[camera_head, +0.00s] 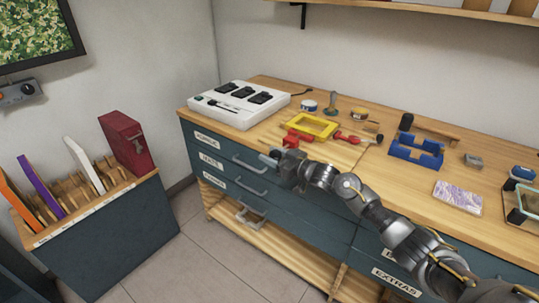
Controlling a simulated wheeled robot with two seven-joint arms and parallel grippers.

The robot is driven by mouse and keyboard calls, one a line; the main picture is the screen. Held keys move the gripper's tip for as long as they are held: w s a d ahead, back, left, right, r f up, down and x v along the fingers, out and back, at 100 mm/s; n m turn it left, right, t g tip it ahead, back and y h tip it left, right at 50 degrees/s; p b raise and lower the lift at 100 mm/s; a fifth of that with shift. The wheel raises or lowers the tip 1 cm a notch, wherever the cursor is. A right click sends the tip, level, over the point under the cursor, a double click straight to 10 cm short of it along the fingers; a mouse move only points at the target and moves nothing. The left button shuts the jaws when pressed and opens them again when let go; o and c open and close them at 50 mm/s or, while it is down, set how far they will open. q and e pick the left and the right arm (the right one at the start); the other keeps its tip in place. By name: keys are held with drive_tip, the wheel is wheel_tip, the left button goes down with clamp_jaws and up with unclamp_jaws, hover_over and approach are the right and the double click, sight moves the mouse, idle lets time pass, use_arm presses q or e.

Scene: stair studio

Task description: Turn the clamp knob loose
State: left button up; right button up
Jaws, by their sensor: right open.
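A yellow rectangular frame (312,126) lies on the wooden workbench, with a red block-like clamp part (296,138) at its near left side. A red piece with a thin rod (352,138) lies to the right of the frame; I cannot tell which red part is the clamp knob. My right gripper (272,158) is at the bench's front edge, just below and left of the red clamp part in the picture. It is open and seems to hold nothing; its fingers are small and partly hidden by its own body. My left gripper is not in view.
The workbench (400,170) carries a white switch box (240,103), a blue holder (416,150), a patterned block (457,196) and small jars. Drawers with handles (250,162) are below my arm. A rack (110,225) with coloured boards stands at left.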

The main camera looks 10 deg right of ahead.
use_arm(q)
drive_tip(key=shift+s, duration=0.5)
use_arm(e)
drive_tip(key=shift+w+a, duration=0.15)
drive_tip(key=shift+w, duration=0.05)
